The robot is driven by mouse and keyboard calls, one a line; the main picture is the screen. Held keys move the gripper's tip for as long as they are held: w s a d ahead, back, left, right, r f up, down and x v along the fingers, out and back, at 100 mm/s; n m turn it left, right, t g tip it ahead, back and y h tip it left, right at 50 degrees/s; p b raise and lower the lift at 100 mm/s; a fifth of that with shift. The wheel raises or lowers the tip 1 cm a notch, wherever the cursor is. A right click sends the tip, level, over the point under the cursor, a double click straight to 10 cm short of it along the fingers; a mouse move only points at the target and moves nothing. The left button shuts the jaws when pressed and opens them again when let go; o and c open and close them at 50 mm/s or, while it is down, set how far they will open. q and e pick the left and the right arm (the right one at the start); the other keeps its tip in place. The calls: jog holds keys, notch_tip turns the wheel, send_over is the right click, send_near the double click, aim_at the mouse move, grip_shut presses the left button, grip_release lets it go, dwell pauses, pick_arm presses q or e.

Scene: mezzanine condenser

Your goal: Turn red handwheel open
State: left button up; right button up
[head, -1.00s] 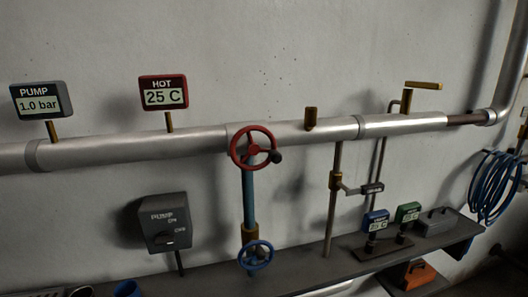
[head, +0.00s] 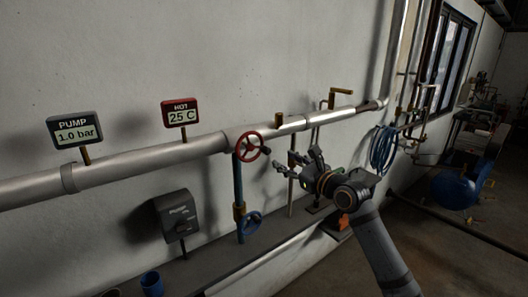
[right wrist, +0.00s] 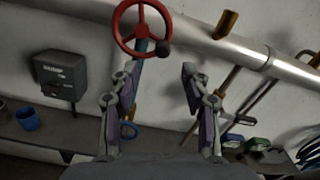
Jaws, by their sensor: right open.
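The red handwheel (head: 251,146) is mounted on the silver pipe, above a blue vertical pipe. It has spokes and a dark knob on its right side. In the right wrist view the red handwheel (right wrist: 142,28) shows at the top, above and beyond the fingers. My right gripper (head: 295,165) is to the right of the handwheel, its fingers pointing left toward the wall, apart from the wheel. In the right wrist view my right gripper (right wrist: 158,80) is open, with nothing between its fingers. My left gripper is not in view.
A blue handwheel (head: 249,221) sits lower on the blue pipe. A grey pump switch box (head: 177,215) is on the wall to the left. The pump gauge (head: 76,130) and hot gauge (head: 181,113) stand on the silver pipe (head: 120,172). A dark shelf (head: 215,260) runs below.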

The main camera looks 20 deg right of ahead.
aim_at(268, 151)
jog(key=w+p, duration=0.1)
jog(key=w, duration=0.3)
jog(key=shift+w+a+p, duration=0.1)
jog(key=shift+a+p, duration=0.05)
jog(key=shift+p, duration=0.15)
jog(key=x, duration=0.3)
jog(key=a+p+x, duration=0.1)
jog(key=x, duration=0.2)
jog(key=shift+d, duration=0.1)
jog(key=shift+w+d+f+p, duration=0.1)
jog(key=shift+w+f+p, duration=0.15)
jog(key=shift+w+p, duration=0.05)
jog(key=shift+s, duration=0.1)
jog(key=shift+c, duration=0.5)
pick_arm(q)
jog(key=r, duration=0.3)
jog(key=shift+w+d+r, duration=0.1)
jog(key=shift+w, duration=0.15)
pick_arm(e)
grip_shut()
